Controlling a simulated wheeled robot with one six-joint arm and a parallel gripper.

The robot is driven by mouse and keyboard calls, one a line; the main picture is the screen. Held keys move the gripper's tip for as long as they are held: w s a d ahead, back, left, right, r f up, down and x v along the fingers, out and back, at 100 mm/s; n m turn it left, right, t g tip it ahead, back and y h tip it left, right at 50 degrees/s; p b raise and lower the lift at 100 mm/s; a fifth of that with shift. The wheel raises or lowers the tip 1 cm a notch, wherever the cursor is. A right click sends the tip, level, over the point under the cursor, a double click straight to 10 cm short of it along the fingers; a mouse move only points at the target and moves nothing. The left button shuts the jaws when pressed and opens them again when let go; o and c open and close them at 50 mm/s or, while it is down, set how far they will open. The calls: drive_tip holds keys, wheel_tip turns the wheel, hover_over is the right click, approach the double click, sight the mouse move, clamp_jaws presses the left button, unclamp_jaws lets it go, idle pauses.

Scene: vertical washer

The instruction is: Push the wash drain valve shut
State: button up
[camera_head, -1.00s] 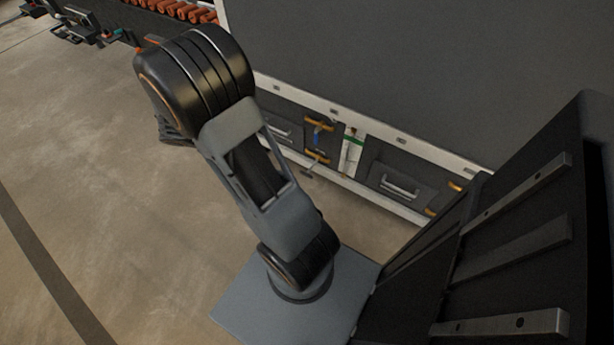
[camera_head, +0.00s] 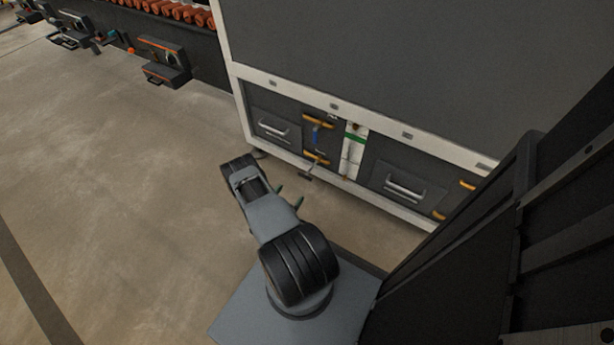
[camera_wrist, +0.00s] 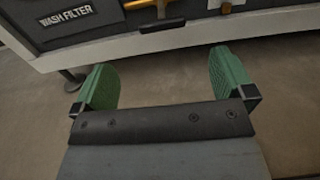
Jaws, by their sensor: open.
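The likely drain valve is the lower orange pipe (camera_head: 316,157) between the two lower panels of the washer, with a dark bar handle (camera_head: 305,174) sticking out over the white bottom frame. In the wrist view the orange pipe (camera_wrist: 140,4) is cut by the top edge, and the dark handle (camera_wrist: 162,24) crosses the white frame. My gripper (camera_head: 289,195) is low in front of the washer. In the wrist view its green fingers (camera_wrist: 163,66) are apart with nothing between them. The handle appears beyond them, roughly centred, with a gap.
A panel marked WASH FILTER (camera_wrist: 66,17) is left of the handle in the wrist view. A washer foot (camera_wrist: 70,76) stands at left. The floor (camera_head: 130,190) at left is open.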

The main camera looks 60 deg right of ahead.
sight(304, 178)
drive_tip(key=d+b, duration=0.1)
drive_tip(key=d, duration=0.3)
drive_tip(key=d+b, duration=0.1)
drive_tip(key=d, duration=0.4)
drive_tip(key=d+b, duration=0.1)
drive_tip(key=d, duration=0.3)
drive_tip(key=shift+s+d+f, duration=0.2)
drive_tip(key=shift+d+f, duration=0.05)
drive_tip(key=shift+f, duration=0.05)
